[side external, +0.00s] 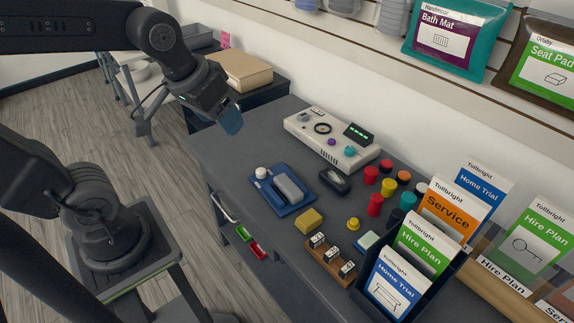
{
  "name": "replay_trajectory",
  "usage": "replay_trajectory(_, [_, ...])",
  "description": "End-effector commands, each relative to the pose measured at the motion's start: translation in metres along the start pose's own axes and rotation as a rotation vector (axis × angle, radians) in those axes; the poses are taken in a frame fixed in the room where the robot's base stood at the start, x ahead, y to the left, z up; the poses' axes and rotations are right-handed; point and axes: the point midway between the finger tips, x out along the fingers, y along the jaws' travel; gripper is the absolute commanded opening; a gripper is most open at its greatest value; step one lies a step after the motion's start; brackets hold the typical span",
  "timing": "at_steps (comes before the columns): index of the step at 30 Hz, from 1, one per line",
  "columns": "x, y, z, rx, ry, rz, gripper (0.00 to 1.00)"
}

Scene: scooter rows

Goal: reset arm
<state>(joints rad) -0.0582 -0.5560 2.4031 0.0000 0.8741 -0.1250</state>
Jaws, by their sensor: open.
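My gripper (229,119) is in the side external view at upper left, in the air over the left end of the dark grey counter (215,150). Its fingertips have a bluish tint and point down and to the right. It is open, and I see nothing held in it. It is clear of the things on the counter.
A beige device with a display (330,138) stands along the wall. In front lie a blue tray (262,190), a yellow block (309,221), a wooden holder (325,262) and several coloured pegs (375,205). A leaflet rack (425,293) stands at right. The counter's left end is bare.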

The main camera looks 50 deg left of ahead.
Motion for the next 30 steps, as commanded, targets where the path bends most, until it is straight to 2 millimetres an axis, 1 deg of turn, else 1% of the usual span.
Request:
replay_trajectory(1, [-0.007, 0.003, 0.011, 0.048, 0.024, 0.010, 0.61])
replay_trajectory(3, [-0.013, 0.005, 0.022, 0.105, 0.044, 0.020, 0.61])
replay_trajectory(6, [-0.018, 0.007, 0.033, 0.155, 0.062, 0.027, 0.61])
replay_trajectory(9, [-0.019, 0.007, 0.037, 0.178, 0.069, 0.030, 0.61])
replay_trajectory(30, [-0.019, 0.007, 0.037, 0.178, 0.069, 0.030, 0.61])
